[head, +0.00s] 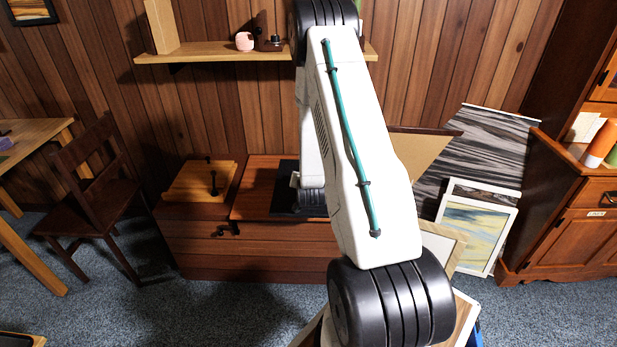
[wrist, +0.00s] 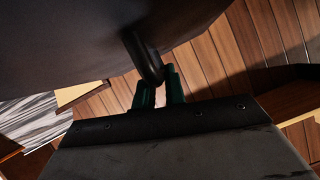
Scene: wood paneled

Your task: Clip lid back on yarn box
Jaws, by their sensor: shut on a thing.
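In the wrist view my gripper (wrist: 160,88) has green fingers shut on a black curved handle (wrist: 143,56). The handle is joined to a large dark panel (wrist: 70,35), which looks like the lid and fills the top of that view. In the head view a black flat piece (head: 285,192) shows beside my arm, over the wooden chest (head: 265,262); it may be the same lid. My arm hides my gripper and part of that piece there. No yarn shows, and I cannot tell for sure which thing is the yarn box.
A lighter wooden board with a black handle (head: 190,184) lies on the chest's left end. A wall shelf (head: 215,51) hangs above. A chair (head: 92,195) stands left; framed pictures (head: 470,240) and a cabinet (head: 570,225) stand right. Carpet (head: 220,310) in front of the chest is clear.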

